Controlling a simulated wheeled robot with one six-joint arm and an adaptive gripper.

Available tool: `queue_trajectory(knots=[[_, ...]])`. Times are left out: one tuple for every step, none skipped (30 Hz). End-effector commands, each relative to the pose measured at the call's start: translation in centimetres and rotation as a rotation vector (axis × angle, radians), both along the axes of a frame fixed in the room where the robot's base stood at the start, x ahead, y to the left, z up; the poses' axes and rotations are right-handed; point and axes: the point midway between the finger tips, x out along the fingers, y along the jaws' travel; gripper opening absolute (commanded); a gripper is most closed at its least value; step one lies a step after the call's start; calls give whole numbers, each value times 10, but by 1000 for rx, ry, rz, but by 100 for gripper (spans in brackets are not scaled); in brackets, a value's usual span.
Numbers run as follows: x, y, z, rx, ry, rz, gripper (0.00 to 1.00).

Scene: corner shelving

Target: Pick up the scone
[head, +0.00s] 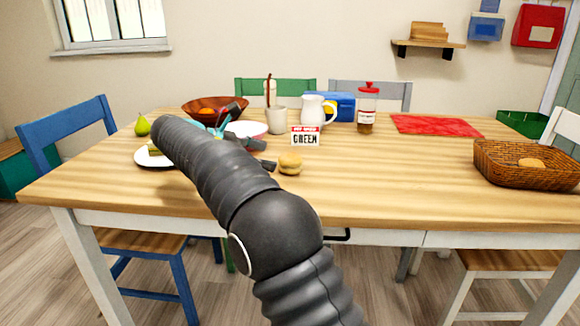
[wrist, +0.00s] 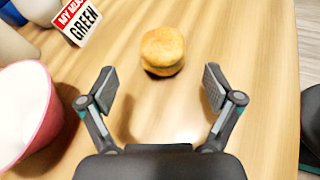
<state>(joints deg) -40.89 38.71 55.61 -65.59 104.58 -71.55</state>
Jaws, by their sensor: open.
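The scone (head: 290,163) is a small, round, golden-brown bun on the wooden table, in front of the name card in the head view. In the wrist view the scone (wrist: 162,51) sits upright ahead of my gripper (wrist: 159,82), beyond and roughly centred between the two fingertips. My gripper is open and empty, with a clear gap between its pads and the scone. In the head view my gripper (head: 262,153) is partly hidden behind my arm, to the left of the scone.
A "GREEN" card (wrist: 77,20) stands left of the scone. A pink-rimmed bowl (wrist: 28,115) lies close to my gripper's left. A wicker basket (head: 490,178) with a bun stands at the right. The table (head: 400,185) right of the scone is clear.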

Motion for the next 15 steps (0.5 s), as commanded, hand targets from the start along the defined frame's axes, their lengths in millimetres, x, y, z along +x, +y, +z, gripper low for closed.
queue_trajectory(knots=[[1, -8, -3, 0, 0, -1, 90], [2, -13, -5, 0, 1, -2, 90], [3, -19, -6, 0, 0, -2, 90], [4, -23, -7, 0, 0, -2, 90], [6, -26, -8, 0, 1, -2, 90], [8, -30, -10, 0, 0, -1, 90], [9, -32, -11, 0, 0, -1, 90], [10, -34, -12, 0, 0, -1, 90], [11, -37, -13, 0, 1, -1, 90], [11, -38, -13, 0, 1, -1, 90], [12, -38, -13, 0, 0, 0, 90], [12, -39, -13, 0, 0, 0, 90], [12, -39, -13, 0, 0, 0, 90], [12, -39, -13, 0, 0, 0, 90], [12, -39, -13, 0, 0, 0, 90]])
